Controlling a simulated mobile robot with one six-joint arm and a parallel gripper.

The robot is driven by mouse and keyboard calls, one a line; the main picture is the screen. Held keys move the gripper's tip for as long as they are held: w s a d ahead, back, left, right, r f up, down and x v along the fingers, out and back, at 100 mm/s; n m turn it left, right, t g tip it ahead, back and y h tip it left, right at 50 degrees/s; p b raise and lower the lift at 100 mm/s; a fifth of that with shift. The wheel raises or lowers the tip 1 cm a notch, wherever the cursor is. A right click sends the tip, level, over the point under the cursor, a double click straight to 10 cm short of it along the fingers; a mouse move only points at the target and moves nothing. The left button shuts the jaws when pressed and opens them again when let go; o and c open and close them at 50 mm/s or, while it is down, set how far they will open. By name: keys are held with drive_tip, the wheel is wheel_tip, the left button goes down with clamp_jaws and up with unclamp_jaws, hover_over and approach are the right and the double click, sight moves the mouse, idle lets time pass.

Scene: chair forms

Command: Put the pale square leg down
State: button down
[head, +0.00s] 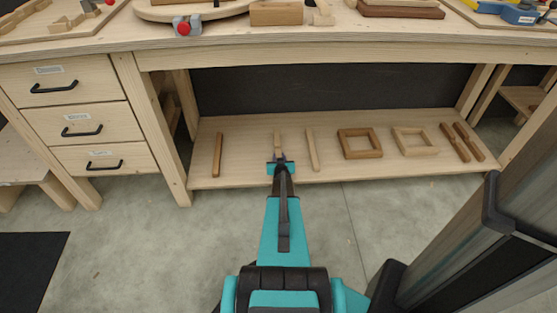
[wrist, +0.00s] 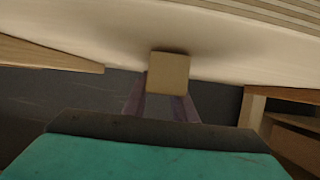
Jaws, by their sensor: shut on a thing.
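The pale square leg (head: 277,139) is between the fingers of my gripper (head: 280,159), over the lower shelf (head: 240,130) of the workbench. In the head view it extends from the gripper towards the back of the shelf. Whether it touches the shelf is not clear. In the wrist view the leg's square end (wrist: 168,73) shows just beyond my gripper's dark fingers (wrist: 161,105), which are shut on it. The rest of its length is hidden there.
On the shelf, a brown bar (head: 217,155) lies left of the leg and a pale bar (head: 312,149) right. Further right are a brown frame (head: 360,154), a paler frame (head: 415,151) and dark bars (head: 465,142). Drawers (head: 62,100) stand left; the bench top (head: 230,35) overhangs.

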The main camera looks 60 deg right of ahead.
drive_tip(key=shift+f, duration=0.2)
drive_tip(key=c, duration=1.5)
unclamp_jaws()
drive_tip(key=shift+o, duration=0.2)
drive_tip(key=shift+r, duration=0.2)
drive_tip(key=shift+p+v, duration=1)
drive_tip(key=shift+v, duration=4.95)
drive_tip(key=shift+w, duration=0.1)
